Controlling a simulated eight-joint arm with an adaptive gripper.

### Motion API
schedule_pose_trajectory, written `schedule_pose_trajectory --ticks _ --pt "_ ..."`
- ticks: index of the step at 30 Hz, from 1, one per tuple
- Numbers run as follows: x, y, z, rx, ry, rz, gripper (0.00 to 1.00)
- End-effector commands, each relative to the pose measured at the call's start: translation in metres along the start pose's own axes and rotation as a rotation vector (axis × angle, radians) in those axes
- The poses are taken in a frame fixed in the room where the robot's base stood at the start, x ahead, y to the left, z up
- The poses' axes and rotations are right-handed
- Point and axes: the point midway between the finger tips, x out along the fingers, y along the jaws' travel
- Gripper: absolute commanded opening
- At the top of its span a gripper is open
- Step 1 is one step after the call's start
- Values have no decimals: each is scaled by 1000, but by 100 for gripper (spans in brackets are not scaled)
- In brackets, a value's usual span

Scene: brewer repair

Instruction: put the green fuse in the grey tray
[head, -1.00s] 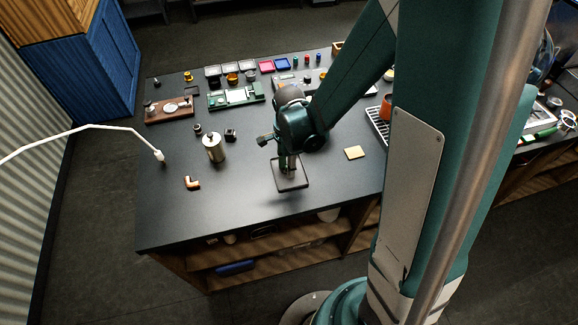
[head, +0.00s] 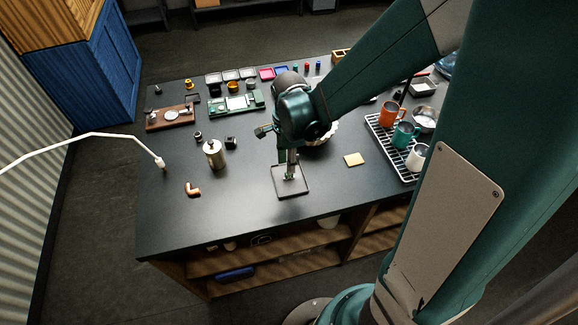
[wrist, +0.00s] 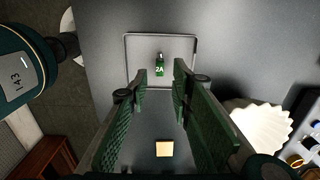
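The green fuse (wrist: 160,68), marked 2A, is inside the outline of the grey tray (wrist: 127,60) in the wrist view, near its middle. The tray is a shallow square with a thin rim, and in the head view it lies near the table's front edge (head: 278,193). My gripper (wrist: 160,78) is open, its two green fingers apart with the fuse just beyond their tips and not pinched. In the head view my gripper (head: 289,177) points down over the tray. The fuse cannot be made out clearly there.
A beige square (head: 354,159) lies right of the tray. A metal cylinder (head: 214,154) and a copper elbow (head: 192,189) stand to the left. A rack with mugs (head: 374,129) is at the right. A pale scalloped bowl (wrist: 262,125) is partly behind my arm in the head view.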

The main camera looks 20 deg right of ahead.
Motion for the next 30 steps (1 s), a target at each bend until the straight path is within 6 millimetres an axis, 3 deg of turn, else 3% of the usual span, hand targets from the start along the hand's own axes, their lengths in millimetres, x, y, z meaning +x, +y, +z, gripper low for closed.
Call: schedule_pose_trajectory --ticks 15,30 --pt "-47 0 0 0 0 0 23" --pt "-53 0 0 0 0 0 23"
